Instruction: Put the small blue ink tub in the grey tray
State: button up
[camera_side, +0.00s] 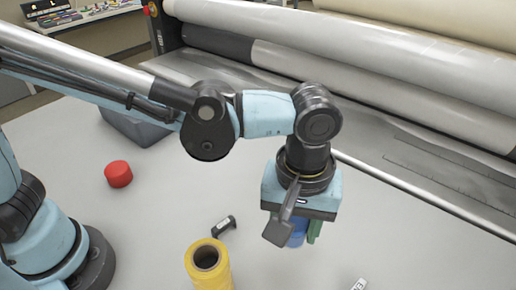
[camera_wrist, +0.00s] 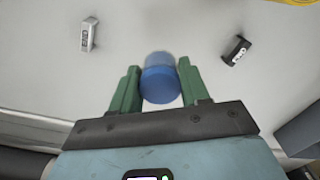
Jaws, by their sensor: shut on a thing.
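The small blue ink tub (camera_side: 297,239) is between the green fingers of my gripper (camera_side: 305,233), right of centre in the side view. In the wrist view the tub (camera_wrist: 160,84) sits between both fingers, and my gripper (camera_wrist: 159,68) is shut on it. I cannot tell whether its base touches the table. The grey tray (camera_side: 143,131) stands at the back left in the side view, partly hidden behind my arm. A dark grey shape at the right edge of the wrist view may be the tray.
A red tub (camera_side: 118,174) stands left, in front of the tray. A yellow roll (camera_side: 208,268) stands at the front. A black labelled block (camera_side: 224,226) and a white labelled block (camera_side: 358,285) lie on the table. The laminator rollers (camera_side: 380,75) run along the back.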

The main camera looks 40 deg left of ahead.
jog(key=w+a+r+n, duration=0.1)
jog(key=w+a+n, duration=0.4)
jog(key=w+a, duration=0.6)
jog(key=w+a+n, duration=0.4)
jog(key=w+a, duration=0.2)
jog(key=a, duration=0.8)
jog(key=s+a+n, duration=0.2)
jog(key=a+n, duration=0.3)
jog(key=a, duration=1.1)
jog(key=s+a+n, duration=0.3)
jog(key=a+n, duration=0.1)
jog(key=a, duration=1.2)
notch_tip(320, 180, down, 10)
jog(key=shift+w+r, duration=0.1)
jog(key=o, duration=1.1)
jog(key=shift+f, duration=0.2)
jog(key=shift+c, duration=0.2)
